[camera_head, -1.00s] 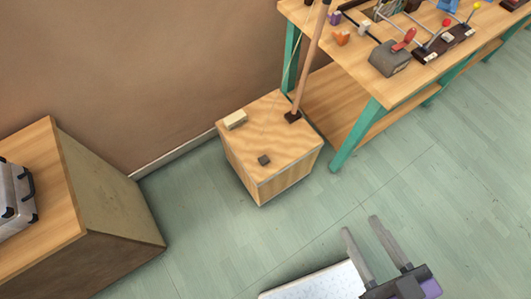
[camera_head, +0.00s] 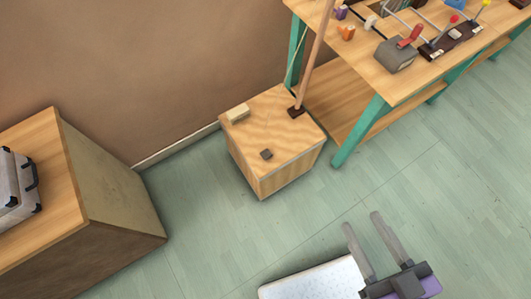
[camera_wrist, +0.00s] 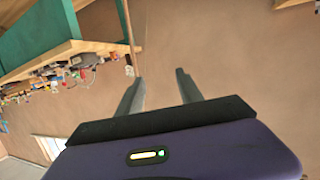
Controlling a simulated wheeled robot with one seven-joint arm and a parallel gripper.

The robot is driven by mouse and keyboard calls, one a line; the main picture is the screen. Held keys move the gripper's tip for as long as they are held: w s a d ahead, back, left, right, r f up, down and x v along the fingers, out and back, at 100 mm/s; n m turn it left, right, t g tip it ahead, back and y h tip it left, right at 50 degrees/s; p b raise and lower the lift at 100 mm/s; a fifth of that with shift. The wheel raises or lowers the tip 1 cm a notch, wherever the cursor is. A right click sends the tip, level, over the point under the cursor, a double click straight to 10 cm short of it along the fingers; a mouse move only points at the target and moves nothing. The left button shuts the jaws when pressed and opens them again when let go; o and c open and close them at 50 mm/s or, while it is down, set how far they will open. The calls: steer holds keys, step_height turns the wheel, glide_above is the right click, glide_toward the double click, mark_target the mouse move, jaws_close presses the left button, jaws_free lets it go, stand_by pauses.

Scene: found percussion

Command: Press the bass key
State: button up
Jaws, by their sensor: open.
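A wooden box (camera_head: 262,170) stands on the floor against the wall, with a long wooden pole (camera_head: 318,48) rising from a dark foot at its back right. I cannot tell for sure which of these is the bass key. My gripper (camera_head: 360,229) is open and empty, above the floor in front and to the right of the box, well apart from it. In the wrist view its two fingers (camera_wrist: 160,85) show spread with nothing between them.
A workbench (camera_head: 368,75) with teal legs stands right of the box, carrying a grey block with a red handle (camera_head: 398,52) and several small items. A wooden cabinet (camera_head: 45,205) with a silver case (camera_head: 18,185) is at left. Green floor between is clear.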

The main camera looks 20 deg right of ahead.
jaws_close()
stand_by(1.6)
